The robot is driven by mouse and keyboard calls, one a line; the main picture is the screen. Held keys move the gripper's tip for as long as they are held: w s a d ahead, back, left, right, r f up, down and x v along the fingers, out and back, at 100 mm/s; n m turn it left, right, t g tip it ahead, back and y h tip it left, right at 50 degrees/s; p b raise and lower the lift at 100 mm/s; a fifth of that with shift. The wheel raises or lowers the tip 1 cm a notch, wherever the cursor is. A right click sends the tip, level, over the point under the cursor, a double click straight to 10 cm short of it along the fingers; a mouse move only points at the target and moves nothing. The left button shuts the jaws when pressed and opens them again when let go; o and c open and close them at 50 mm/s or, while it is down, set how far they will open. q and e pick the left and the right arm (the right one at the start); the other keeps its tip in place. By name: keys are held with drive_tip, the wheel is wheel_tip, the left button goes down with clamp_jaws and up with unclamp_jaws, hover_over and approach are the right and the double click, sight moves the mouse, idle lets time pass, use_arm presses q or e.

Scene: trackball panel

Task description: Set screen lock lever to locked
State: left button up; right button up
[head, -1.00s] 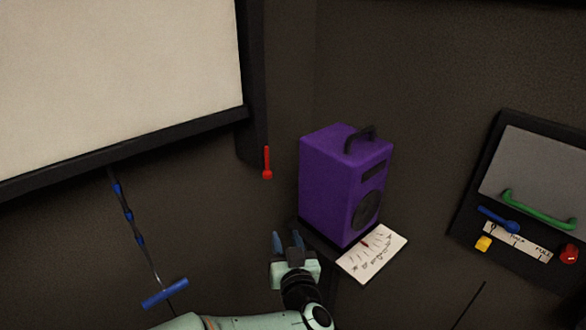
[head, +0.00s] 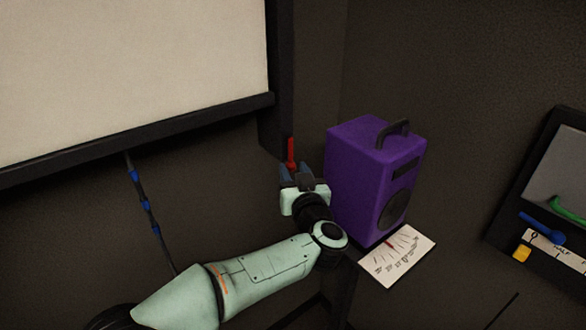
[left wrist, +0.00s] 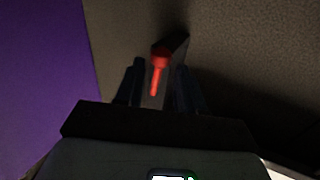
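The screen lock lever is a small red lever (head: 291,152) at the lower end of the dark upright post beside the white screen (head: 130,70). In the head view its upper part shows and its lower end is hidden behind my left gripper (head: 297,172). In the left wrist view the red lever (left wrist: 157,72) appears between the two dark fingers of the left gripper (left wrist: 159,85), with a gap on each side. The fingers are open; contact with the lever cannot be made out. My right gripper is not in view.
A purple speaker (head: 365,165) with a black handle stands close to the right of my left gripper. A paper sheet (head: 397,255) lies in front of it. A blue-banded cord (head: 145,206) hangs below the screen. A control panel (head: 550,190) is at the far right.

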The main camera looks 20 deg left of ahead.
use_arm(q)
drive_tip(key=shift+x, duration=0.9)
